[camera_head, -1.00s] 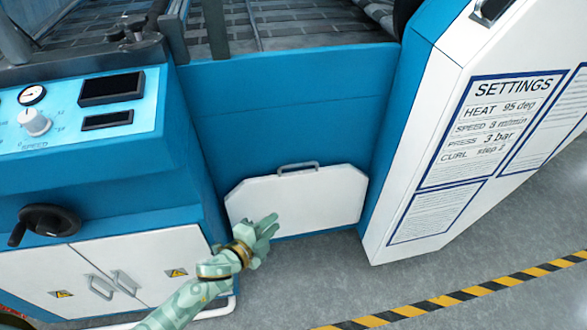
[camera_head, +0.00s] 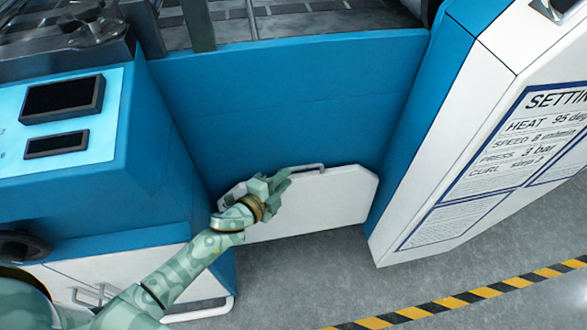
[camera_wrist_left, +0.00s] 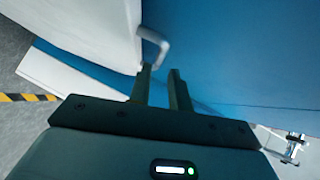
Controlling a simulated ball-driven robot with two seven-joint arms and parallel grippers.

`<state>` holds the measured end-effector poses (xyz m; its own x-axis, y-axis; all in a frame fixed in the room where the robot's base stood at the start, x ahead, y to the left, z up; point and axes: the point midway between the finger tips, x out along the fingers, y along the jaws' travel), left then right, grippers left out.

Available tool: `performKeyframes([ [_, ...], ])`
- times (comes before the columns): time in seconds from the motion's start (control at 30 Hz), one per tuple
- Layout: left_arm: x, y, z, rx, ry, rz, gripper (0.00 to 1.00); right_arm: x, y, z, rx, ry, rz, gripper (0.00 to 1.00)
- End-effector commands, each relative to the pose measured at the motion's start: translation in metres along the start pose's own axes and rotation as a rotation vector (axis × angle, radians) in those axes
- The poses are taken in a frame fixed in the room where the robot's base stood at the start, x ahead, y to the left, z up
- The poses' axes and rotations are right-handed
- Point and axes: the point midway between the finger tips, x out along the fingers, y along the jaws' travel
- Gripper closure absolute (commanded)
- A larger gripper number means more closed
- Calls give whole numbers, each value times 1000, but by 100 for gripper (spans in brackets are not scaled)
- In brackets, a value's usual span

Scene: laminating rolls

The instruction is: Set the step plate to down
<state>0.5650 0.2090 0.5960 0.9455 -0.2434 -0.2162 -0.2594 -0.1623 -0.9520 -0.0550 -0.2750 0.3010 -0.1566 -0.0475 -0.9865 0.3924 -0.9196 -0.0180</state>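The step plate (camera_head: 325,200) is a white panel with cut corners, standing upright against the blue machine front in the head view. A grey bar handle (camera_head: 311,167) sits on its top edge. My left gripper (camera_head: 284,180) is in front of the plate's upper left part and hides some of the plate and the handle's left end. In the left wrist view the two fingers (camera_wrist_left: 160,72) are apart with nothing between them. The handle (camera_wrist_left: 155,45) is just beyond the fingertips, closest to the left finger. The plate (camera_wrist_left: 100,30) fills the upper left there. My right gripper is not in view.
The blue control cabinet (camera_head: 70,190) stands at left, with white doors (camera_head: 130,268) below. A white and blue housing with a settings sign (camera_head: 510,150) stands at right. Grey floor with a yellow-black stripe (camera_head: 460,300) is clear in front.

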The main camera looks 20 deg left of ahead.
Motion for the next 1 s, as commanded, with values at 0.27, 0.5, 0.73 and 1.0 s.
performKeyframes([
  [0.27,40,3,1,-1,0,1,80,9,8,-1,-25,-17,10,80],
  [0.5,44,1,0,-1,-1,1,80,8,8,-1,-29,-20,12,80],
  [0.73,44,1,0,-1,0,1,100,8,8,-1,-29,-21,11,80],
  [1.0,37,2,4,-1,-1,2,100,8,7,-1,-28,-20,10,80],
])
